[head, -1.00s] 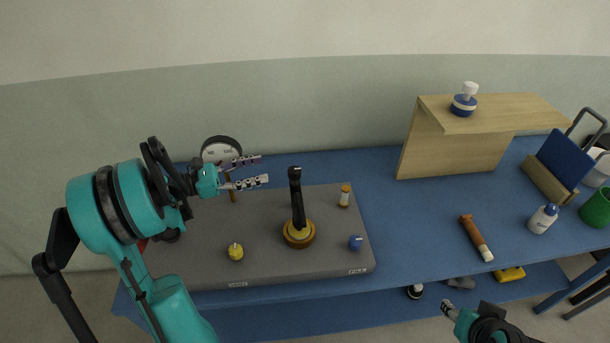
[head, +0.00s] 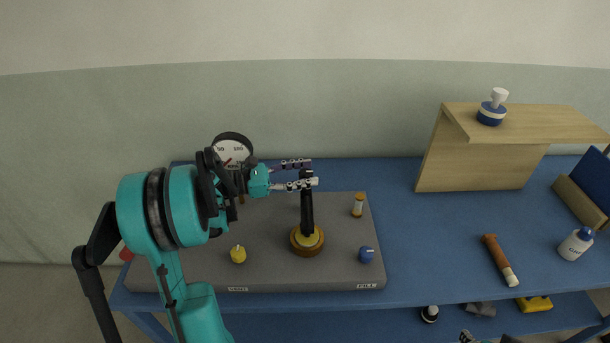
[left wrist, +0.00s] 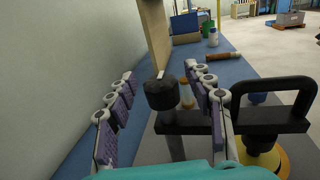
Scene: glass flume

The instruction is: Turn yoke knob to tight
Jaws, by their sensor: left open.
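The yoke knob (left wrist: 162,93) is a black round cap with a white mark on top, at the end of a black crossbar in the left wrist view. In the head view the dark yoke (head: 307,212) stands over a round brass-and-yellow base (head: 307,241) on the grey board. My left gripper (head: 312,173) is open at the top of the yoke. In the left wrist view its two fingers stand on either side of the knob, with no clear contact. Only the tip of my right gripper (head: 467,337) shows at the bottom edge; its jaws cannot be made out.
A black loop handle (left wrist: 273,90) rises from the crossbar. The grey board (head: 340,275) carries a yellow knob (head: 238,255), a blue knob (head: 366,255), a brass-capped vial (head: 358,205) and a gauge (head: 233,150). A wooden shelf (head: 475,165) stands right; blue tabletop between is clear.

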